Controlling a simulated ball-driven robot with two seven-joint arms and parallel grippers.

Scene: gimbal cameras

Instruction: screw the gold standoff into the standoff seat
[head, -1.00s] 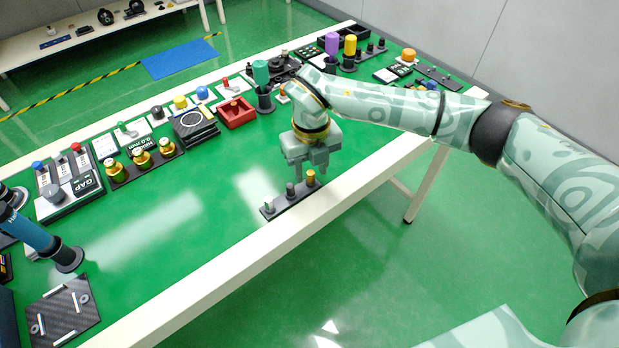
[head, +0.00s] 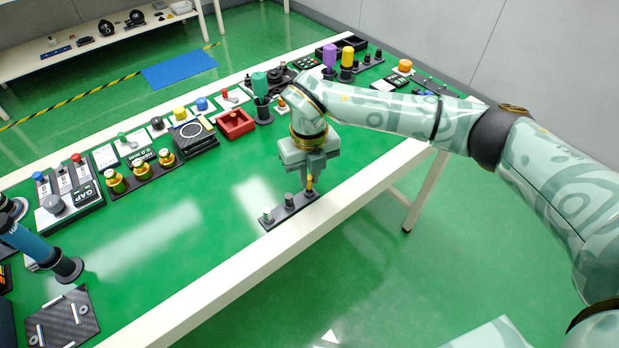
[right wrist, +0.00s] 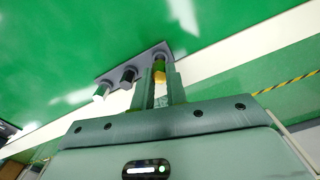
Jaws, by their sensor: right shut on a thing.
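The gold standoff (head: 310,184) is upright at the right end of a dark strip (head: 291,213) near the table's front edge. Two grey posts stand on the same strip, to its left. My right gripper (head: 312,173) points down over that end, shut on the standoff. In the right wrist view the standoff (right wrist: 160,69) shows between the two fingers, at the strip's end; whether its foot touches the strip is unclear. A dark carbon-look plate (head: 75,325) with pale pieces lies at the lower left; I cannot make out a standoff seat there. My left gripper is not in view.
A blue-handled tool in a dark round holder (head: 70,271) stands at the left. Gold-topped parts, a red tray (head: 235,124) and a teal-handled tool (head: 260,83) line the back of the table (head: 170,225). The green middle is clear.

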